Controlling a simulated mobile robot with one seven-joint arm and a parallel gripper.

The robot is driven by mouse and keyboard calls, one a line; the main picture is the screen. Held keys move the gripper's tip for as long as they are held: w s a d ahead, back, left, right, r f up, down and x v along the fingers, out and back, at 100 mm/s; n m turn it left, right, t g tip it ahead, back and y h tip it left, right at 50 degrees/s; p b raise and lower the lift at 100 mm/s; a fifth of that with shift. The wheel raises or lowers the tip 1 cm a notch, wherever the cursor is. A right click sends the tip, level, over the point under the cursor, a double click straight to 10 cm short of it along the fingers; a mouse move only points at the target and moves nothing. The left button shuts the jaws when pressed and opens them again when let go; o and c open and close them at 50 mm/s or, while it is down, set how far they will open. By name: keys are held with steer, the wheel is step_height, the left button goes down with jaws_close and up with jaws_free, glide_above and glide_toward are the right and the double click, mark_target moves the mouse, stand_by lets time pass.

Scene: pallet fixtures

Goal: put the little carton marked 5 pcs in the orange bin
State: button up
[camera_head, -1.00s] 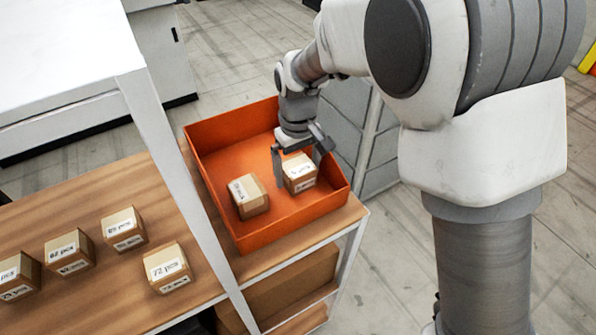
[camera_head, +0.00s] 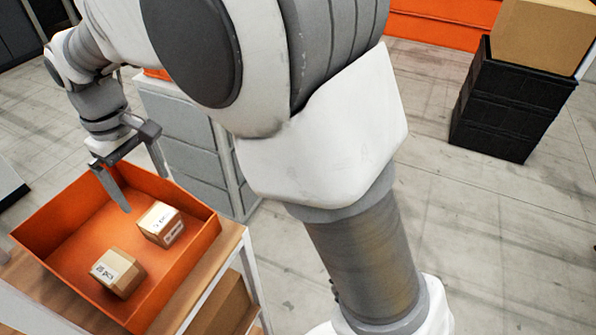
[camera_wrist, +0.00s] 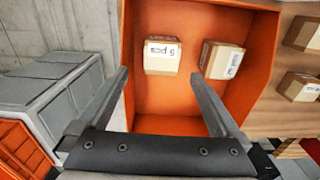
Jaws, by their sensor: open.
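The orange bin (camera_head: 190,245) stands on a wooden shelf at the lower left of the head view, and its wall also shows in the wrist view (camera_wrist: 250,85). A little carton whose label looks like 5 pcs (camera_wrist: 162,55) sits on the bin floor; in the head view it is the carton nearer my gripper (camera_head: 161,224). My gripper (camera_head: 146,192) is open and empty above the bin. In the wrist view its fingers (camera_wrist: 159,78) are spread, with the carton beyond their tips and apart from them.
A second carton (camera_head: 117,272) lies in the bin beside the first, its label hard to read. More cartons (camera_wrist: 300,87) stand on the wooden shelf outside the bin. Grey drawers (camera_head: 190,140) stand behind the bin. Black crates (camera_head: 510,100) bearing a big box are far right.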

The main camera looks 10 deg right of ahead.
steer(key=s+d+r+m+t+y, duration=0.1)
steer(key=s+d+r+m, duration=0.2)
steer(key=d, duration=0.6)
steer(key=d+r+m+t, duration=0.2)
steer(key=d+r, duration=0.3)
steer(key=d, duration=0.5)
steer(key=s+d+f+m+t+h, duration=0.1)
steer(key=s+d+m, duration=0.4)
steer(key=s+d, duration=0.6)
steer(key=shift+d+f+t, duration=0.15)
steer(key=shift+d+t, duration=0.55)
steer(key=shift+t, duration=0.1)
steer(key=shift+s, duration=0.1)
